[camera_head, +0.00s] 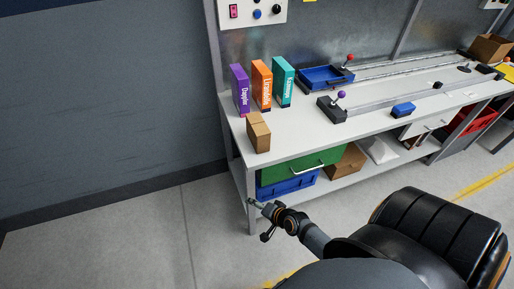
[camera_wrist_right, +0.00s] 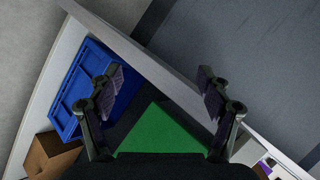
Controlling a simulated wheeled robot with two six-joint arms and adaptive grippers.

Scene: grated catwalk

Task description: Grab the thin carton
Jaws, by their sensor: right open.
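A small brown cardboard carton (camera_head: 258,132) stands upright at the left front corner of the workbench top (camera_head: 345,140). Three thin upright boxes stand behind it: purple (camera_head: 240,90), orange (camera_head: 262,85) and teal (camera_head: 283,81). My right gripper (camera_head: 259,218) is low in front of the bench's left front leg, below the bench top and below the carton. In the right wrist view its two fingers (camera_wrist_right: 160,82) are spread apart with nothing between them. I cannot make out the brown carton in that view. My left gripper is not in view.
On top are a blue tray (camera_head: 326,77), purple-knobbed lever (camera_head: 340,96) and blue block (camera_head: 402,109). The floor at left is clear.

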